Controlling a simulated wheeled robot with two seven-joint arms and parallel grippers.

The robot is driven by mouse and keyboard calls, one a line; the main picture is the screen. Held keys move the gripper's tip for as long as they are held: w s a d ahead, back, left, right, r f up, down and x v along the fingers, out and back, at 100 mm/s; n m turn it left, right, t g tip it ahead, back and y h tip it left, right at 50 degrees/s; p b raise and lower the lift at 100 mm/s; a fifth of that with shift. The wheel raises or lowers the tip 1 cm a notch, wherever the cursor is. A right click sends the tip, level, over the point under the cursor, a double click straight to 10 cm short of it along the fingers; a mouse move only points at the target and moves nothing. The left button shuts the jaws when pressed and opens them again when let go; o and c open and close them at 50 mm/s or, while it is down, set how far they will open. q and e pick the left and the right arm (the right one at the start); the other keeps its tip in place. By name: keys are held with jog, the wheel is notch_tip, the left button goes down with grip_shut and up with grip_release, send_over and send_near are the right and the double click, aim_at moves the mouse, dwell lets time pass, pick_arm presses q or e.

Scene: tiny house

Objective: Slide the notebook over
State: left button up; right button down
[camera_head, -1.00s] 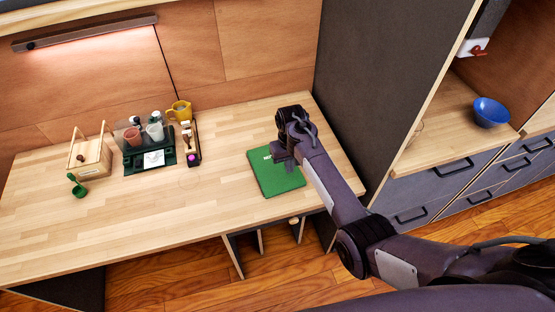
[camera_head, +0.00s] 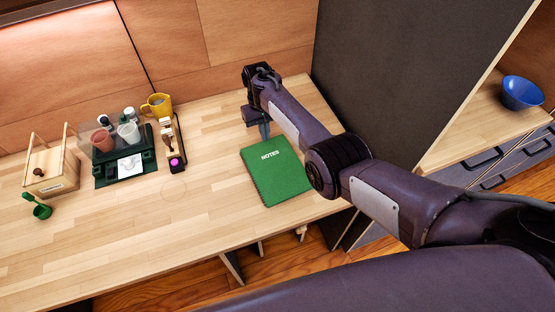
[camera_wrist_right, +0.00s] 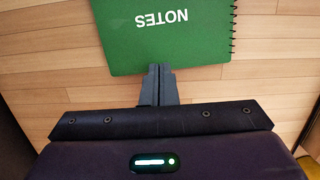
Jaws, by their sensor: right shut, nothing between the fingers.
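The green notebook (camera_head: 277,171), marked NOTES, lies flat on the wooden desk with its spiral edge on the left. In the right wrist view the notebook (camera_wrist_right: 172,40) fills the top middle, its lettering upside down. My right gripper (camera_head: 264,131) is at the notebook's far edge, over the desk. In the right wrist view the right gripper (camera_wrist_right: 158,70) is shut and empty, its fingertips at the notebook's edge; I cannot tell whether they touch it. My right forearm passes over the notebook's right side. My left gripper is not in view.
A dark green tray (camera_head: 107,181) with cups stands on the left of the desk (camera_head: 190,225). A yellow mug (camera_head: 157,105), a wooden box (camera_head: 50,170) and a green scoop (camera_head: 40,209) are nearby. A dark partition (camera_head: 395,75) closes the right side.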

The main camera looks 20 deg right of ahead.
jog(key=p, duration=0.9)
send_near(280, 172)
jog(key=f, duration=0.2)
jog(key=s+f, duration=0.1)
jog(key=f, duration=0.2)
jog(key=shift+s+d, duration=0.1)
jog(key=shift+d, duration=0.1)
jog(key=shift+f, duration=1.05)
